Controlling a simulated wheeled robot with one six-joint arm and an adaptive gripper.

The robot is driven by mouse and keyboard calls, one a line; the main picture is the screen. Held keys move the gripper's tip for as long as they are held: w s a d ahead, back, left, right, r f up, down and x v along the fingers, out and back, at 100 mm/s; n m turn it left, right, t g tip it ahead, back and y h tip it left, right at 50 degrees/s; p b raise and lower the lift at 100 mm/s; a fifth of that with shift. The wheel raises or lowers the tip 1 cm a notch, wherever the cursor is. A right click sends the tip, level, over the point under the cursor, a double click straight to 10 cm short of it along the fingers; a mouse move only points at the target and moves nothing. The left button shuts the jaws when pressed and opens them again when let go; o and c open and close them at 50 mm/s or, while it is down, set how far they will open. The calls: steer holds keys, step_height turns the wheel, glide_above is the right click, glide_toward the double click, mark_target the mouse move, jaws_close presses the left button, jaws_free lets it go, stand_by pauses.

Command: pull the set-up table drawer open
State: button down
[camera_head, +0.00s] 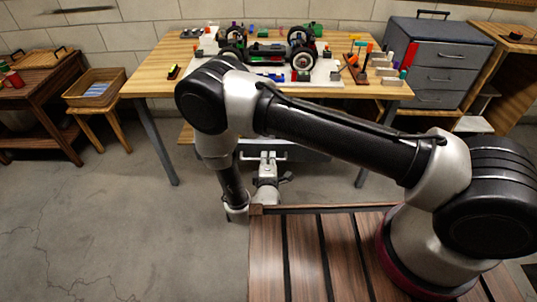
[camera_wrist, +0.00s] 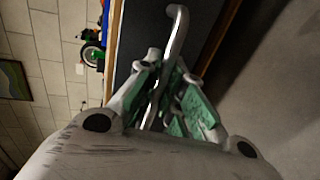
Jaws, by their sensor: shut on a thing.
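The set-up table (camera_head: 170,85) has a light wooden top and dark metal legs. Its drawer (camera_head: 312,156) hangs below the top, largely hidden by my arm. In the wrist view the dark drawer front (camera_wrist: 133,30) has a pale metal bar handle (camera_wrist: 176,30). My gripper (camera_head: 266,161) is at the handle under the table edge. In the wrist view my gripper (camera_wrist: 166,80) has its green-padded fingers on either side of the bar, shut on it. I cannot tell how far the drawer stands out.
An RC car chassis (camera_head: 262,50), small parts and tools crowd the tabletop. A grey drawer cabinet (camera_head: 440,60) stands at right. A stool with a wooden tray (camera_head: 97,85) and a dark side table (camera_head: 40,95) stand at left. The concrete floor (camera_head: 120,215) in front is clear.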

steer(key=shift+s, duration=0.45)
steer(key=c, duration=1.5)
jaws_free()
steer(key=shift+r, duration=0.1)
